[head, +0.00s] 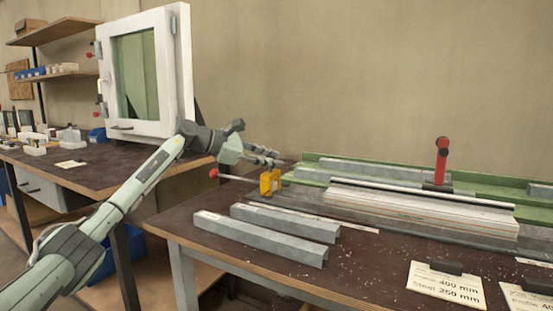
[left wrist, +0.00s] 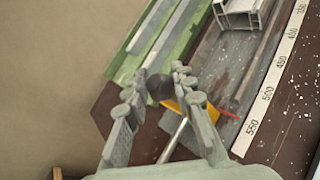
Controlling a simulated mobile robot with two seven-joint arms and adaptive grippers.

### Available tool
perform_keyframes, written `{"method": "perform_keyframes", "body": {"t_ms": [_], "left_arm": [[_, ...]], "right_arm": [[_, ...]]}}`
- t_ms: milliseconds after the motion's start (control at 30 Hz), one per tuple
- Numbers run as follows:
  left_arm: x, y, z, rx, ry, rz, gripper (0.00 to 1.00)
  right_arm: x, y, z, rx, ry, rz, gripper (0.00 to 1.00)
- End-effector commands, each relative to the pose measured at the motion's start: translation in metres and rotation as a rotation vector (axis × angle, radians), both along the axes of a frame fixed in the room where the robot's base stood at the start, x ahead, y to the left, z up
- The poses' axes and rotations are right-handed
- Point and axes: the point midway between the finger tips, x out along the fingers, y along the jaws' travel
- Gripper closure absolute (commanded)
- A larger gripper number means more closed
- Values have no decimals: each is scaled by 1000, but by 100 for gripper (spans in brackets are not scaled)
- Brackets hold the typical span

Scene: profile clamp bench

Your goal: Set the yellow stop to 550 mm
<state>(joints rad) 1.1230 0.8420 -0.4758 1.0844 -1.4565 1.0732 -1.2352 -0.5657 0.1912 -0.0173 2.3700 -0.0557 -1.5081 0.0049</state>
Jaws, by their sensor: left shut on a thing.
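The yellow stop (head: 270,182) sits at the left end of the profile bench, with a rod and red knob (head: 214,173) reaching left. My left gripper (head: 264,157) is just above and behind it. In the left wrist view my left gripper (left wrist: 157,84) is shut around a dark round part, apparently the stop's top. The stop's yellow body (left wrist: 180,109) shows partly behind one finger. Its red pointer (left wrist: 224,112) reaches toward the white scale (left wrist: 267,93), between the 500 and 550 marks; the exact reading is unclear. My right gripper is not in view.
Two grey profiles (head: 260,238) lie at the table's front. A red-handled clamp (head: 441,160) stands over a pale profile (head: 425,213), before a green rail (head: 370,178). Cards (head: 445,286) lie front right. A white window frame (head: 150,70) stands on the left bench.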

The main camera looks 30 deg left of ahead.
Motion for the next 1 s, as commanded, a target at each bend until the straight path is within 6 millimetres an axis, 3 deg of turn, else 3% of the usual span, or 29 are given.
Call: {"method": "perform_keyframes", "body": {"t_ms": [67,100,267,667,1000], "left_arm": [[0,1,1,1,-3,3,100],[0,1,1,1,-3,3,74],[0,1,1,1,-2,2,54],[-5,5,3,1,-1,2,53],[-55,42,25,3,0,4,53]], "right_arm": [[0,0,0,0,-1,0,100],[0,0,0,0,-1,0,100],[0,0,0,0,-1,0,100],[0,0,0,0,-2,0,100],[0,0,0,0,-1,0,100]]}}
